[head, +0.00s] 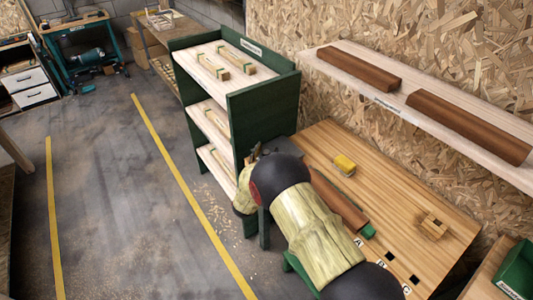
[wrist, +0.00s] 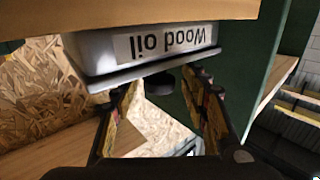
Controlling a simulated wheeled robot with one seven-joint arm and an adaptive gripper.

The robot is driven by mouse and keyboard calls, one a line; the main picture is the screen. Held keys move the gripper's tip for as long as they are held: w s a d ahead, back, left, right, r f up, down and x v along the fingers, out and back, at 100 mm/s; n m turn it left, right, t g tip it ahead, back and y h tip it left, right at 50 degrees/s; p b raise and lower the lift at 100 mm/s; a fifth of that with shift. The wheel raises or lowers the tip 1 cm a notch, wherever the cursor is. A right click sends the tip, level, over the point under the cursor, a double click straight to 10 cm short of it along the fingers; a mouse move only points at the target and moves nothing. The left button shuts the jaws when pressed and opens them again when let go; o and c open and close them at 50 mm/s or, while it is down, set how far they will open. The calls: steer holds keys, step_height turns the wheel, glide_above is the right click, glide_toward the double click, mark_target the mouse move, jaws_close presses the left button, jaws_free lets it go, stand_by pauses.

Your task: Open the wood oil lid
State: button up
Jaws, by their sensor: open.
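A pale grey box with a white "Wood oil" label (wrist: 165,40) shows upside down in the wrist view, against a wooden board at the top of that picture. Its grey lid (wrist: 150,68) runs along the box's lower edge in the picture. A dark round knob (wrist: 160,83) stands out from the lid. My gripper (wrist: 164,84) is open, with one finger on each side of the knob; I cannot see contact. In the head view my arm hides most of the gripper, and I cannot make out the box there.
A green shelf unit (head: 262,112) with pale wooden shelves stands beside my arm. A workbench (head: 390,195) to its right holds a yellow block (head: 344,164) and a small wooden piece (head: 433,227). A wall shelf (head: 345,82) carries brown boards. The floor (head: 110,200) at left is clear.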

steer(key=shift+c, duration=1)
jaws_close()
